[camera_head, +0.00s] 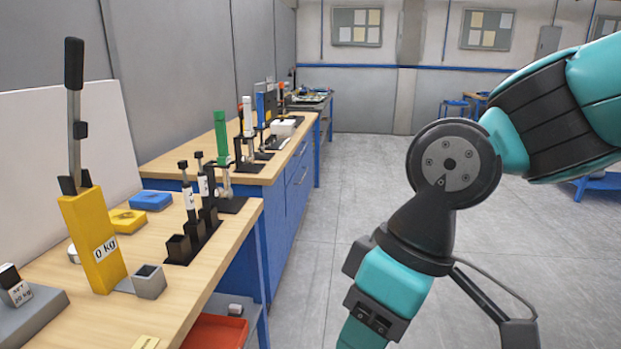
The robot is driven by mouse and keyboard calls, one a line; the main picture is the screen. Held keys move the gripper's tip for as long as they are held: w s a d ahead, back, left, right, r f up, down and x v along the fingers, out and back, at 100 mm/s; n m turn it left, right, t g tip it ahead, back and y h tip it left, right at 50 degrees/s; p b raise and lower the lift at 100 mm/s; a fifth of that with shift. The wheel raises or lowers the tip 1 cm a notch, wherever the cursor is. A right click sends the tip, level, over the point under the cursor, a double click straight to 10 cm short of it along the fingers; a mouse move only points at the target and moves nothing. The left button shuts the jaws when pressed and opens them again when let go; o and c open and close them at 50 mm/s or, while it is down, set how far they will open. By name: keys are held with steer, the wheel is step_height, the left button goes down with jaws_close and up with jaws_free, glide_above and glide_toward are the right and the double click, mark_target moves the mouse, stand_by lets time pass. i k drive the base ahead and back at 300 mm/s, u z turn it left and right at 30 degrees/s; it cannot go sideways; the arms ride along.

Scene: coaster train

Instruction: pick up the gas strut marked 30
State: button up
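Two slim struts with black ends and white labels stand upright in a black multi-socket holder (178,250) on the near wooden bench. One is the front strut (190,201); the other is the rear strut (203,187). Their label marks are too small to read, so I cannot tell which is marked 30. The holder's front socket looks empty. My arm comes in from the right and runs down past the bottom edge, over the floor, to the right of the bench. My gripper is out of the picture.
A tall yellow block (93,240) marked 0 kg, with an upright lever, stands left of the holder. A small grey open box (149,282) sits between them. A red tray (215,331) lies below. A farther bench (190,155) holds a green cylinder (221,135).

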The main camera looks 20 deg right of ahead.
mark_target(202, 177)
steer(key=z, duration=0.7)
steer(key=i, duration=3.35)
steer(key=u, duration=3.9)
